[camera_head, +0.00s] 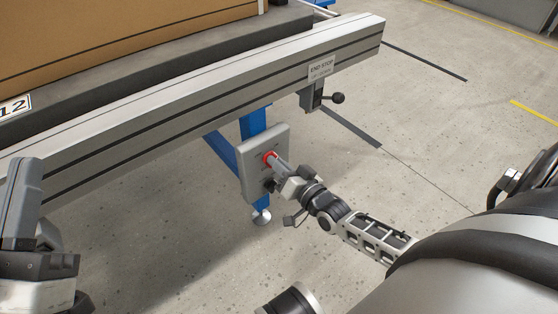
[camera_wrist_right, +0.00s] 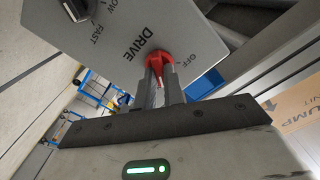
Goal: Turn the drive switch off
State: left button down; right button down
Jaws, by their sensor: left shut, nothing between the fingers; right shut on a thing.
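The drive switch is a red rotary handle (camera_head: 269,158) on a grey control box (camera_head: 250,184) below the conveyor rail. In the right wrist view the red handle (camera_wrist_right: 157,60) sits beside the word DRIVE on the grey panel (camera_wrist_right: 118,38), and OFF is printed to its right. My right gripper (camera_head: 277,163) is shut on the red handle; its two fingers (camera_wrist_right: 162,72) lie on either side of it. The fingers hide part of the handle and any label behind them. My left gripper (camera_head: 22,205) is at the left edge, away from the box, shut and empty.
A black knob (camera_wrist_right: 76,8) marked FAST sits on the same panel. The aluminium rail (camera_head: 200,95) runs above the box, with an end stop lever (camera_head: 336,98) to the right. A blue leg (camera_head: 253,122) stands behind the box.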

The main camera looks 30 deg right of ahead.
pick_arm(q)
notch_tip(320, 180, down, 8)
jog(key=s+n+g+y+p, duration=0.2)
jog(key=n+g+y+p, duration=0.1)
jog(key=n+g+p, duration=0.2)
jog(key=shift+d+n+y, duration=0.3)
jog(key=shift+d+n, duration=0.15)
jog(key=shift+n, duration=0.05)
pick_arm(e)
jog(key=shift+s+a+n, duration=0.1)
jog(key=shift+a+n, duration=0.05)
jog(key=shift+n, duration=3.8)
jog(key=shift+a+n, duration=0.15)
jog(key=shift+n, duration=3.8)
pick_arm(q)
jog(key=shift+f, duration=0.1)
jog(key=shift+s, duration=0.1)
pick_arm(e)
jog(key=c, duration=1.5)
grip_release()
